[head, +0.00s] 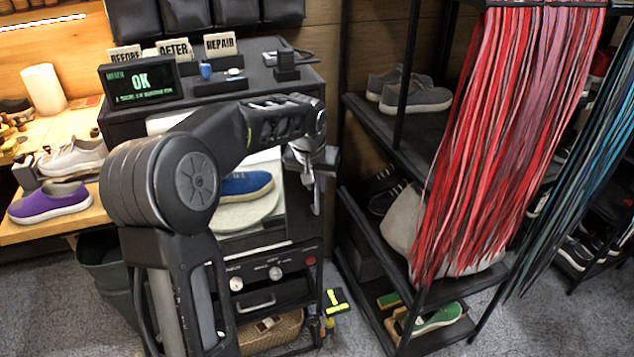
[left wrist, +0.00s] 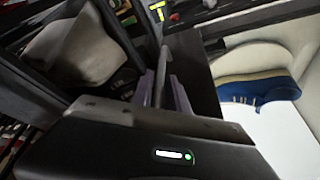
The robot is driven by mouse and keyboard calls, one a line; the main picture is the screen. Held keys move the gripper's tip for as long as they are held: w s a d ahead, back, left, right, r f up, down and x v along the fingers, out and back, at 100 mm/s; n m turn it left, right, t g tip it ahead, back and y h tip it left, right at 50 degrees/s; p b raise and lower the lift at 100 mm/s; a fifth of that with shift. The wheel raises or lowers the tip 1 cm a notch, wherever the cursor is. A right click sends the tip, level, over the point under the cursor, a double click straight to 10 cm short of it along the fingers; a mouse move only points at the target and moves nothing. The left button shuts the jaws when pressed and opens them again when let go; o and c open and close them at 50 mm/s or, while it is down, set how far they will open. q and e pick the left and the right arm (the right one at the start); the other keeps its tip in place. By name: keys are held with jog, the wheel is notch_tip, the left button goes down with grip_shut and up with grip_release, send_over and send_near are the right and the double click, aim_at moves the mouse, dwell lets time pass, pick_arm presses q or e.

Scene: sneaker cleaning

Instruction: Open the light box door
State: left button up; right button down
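The light box (head: 290,215) is a black cabinet with a bright white inside, partly hidden behind my left arm. A blue sneaker (head: 246,184) sits in it on a round white turntable (head: 240,213); the sneaker also shows in the left wrist view (left wrist: 258,88). My left gripper (head: 312,178) is at the box's right front edge, pointing down. In the left wrist view, its fingers (left wrist: 164,92) stand on either side of a thin grey upright bar, which looks like the door handle. I cannot tell whether they grip it. The door's outline is unclear. My right gripper is not in view.
A black shelf rack (head: 400,130) with shoes and hanging red laces (head: 505,140) stands close on the right. An OK display (head: 139,82) and signs stand on the box top. A wooden bench (head: 50,225) with shoes is on the left.

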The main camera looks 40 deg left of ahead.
pick_arm(q)
jog(key=shift+w+a+f, duration=0.1)
jog(key=shift+w+f, duration=0.05)
jog(key=shift+f, duration=0.35)
jog(key=shift+c, duration=0.3)
grip_shut()
dwell(0.8)
